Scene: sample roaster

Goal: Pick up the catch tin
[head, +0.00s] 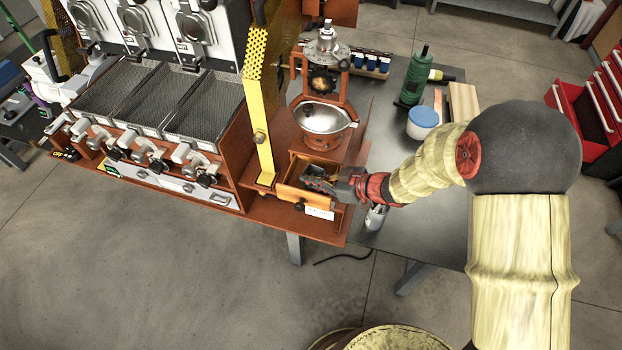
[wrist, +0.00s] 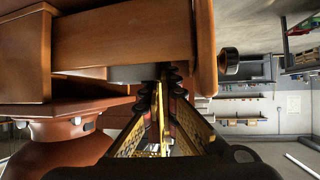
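I cannot identify the catch tin with certainty. A small silver can (head: 376,217) stands at the front of the grey table, just below my wrist, its top partly hidden by the arm. A shallow wooden drawer (head: 292,196) with a white label stands open under the roaster's metal bowl. My gripper (head: 318,183) reaches over this drawer from the right and hides part of its inside. A narrow yellow strip shows between the fingers. I cannot tell whether anything is held.
The silver bowl (head: 322,118) sits just above and behind the drawer. A yellow upright panel (head: 262,110) stands left of it. A green bottle (head: 414,75) and a blue-lidded tub (head: 423,118) stand farther back. The table's front right is mostly clear.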

